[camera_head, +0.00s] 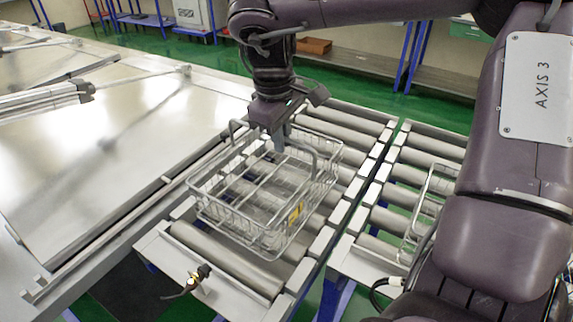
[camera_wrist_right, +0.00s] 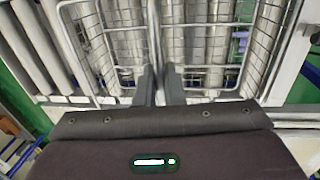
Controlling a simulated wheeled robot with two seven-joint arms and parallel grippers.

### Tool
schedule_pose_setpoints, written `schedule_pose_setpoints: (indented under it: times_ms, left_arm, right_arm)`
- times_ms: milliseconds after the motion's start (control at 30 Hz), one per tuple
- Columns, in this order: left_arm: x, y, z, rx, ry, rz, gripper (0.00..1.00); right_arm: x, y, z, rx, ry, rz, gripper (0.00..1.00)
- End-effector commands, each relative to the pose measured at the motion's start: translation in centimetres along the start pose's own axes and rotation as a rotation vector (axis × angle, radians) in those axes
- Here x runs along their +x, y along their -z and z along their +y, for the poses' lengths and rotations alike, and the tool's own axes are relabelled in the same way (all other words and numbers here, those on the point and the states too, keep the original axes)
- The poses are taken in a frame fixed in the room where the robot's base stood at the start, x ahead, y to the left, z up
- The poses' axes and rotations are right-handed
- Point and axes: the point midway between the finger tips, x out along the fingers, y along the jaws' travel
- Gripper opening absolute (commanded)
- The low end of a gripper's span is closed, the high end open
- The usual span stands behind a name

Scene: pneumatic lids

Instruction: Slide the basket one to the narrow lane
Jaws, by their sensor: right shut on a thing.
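A wire basket (camera_head: 262,192) with a yellow tag stands on the left roller lane (camera_head: 227,252), in the middle of the head view. My right gripper (camera_head: 279,148) reaches down to the basket's far side and is shut on a bar or handle there. In the right wrist view the two fingers (camera_wrist_right: 159,84) sit close together at the wire rim, with the basket (camera_wrist_right: 95,55) spreading beyond them. A second wire basket (camera_head: 424,212) stands on the right roller lane (camera_head: 431,148), partly hidden by my purple arm. My left gripper is not seen.
Large shiny metal panels (camera_head: 90,165) with a cylinder (camera_head: 45,99) lie left of the lanes. A narrow gap separates the two roller lanes. A small sensor with a lit lamp (camera_head: 203,271) sits at the near end of the left lane. Rollers beyond the basket (camera_head: 345,115) are clear.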

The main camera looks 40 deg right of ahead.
Motion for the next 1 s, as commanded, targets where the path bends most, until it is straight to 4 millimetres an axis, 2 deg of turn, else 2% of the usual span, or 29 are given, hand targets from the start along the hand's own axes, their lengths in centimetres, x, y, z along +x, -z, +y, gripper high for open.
schedule_pose_setpoints:
  times_ms: [1000]
  left_arm:
    - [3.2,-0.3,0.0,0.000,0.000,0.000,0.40]
  right_arm:
    - [-0.9,-0.2,-6.3,-0.001,-0.001,0.000,0.00]
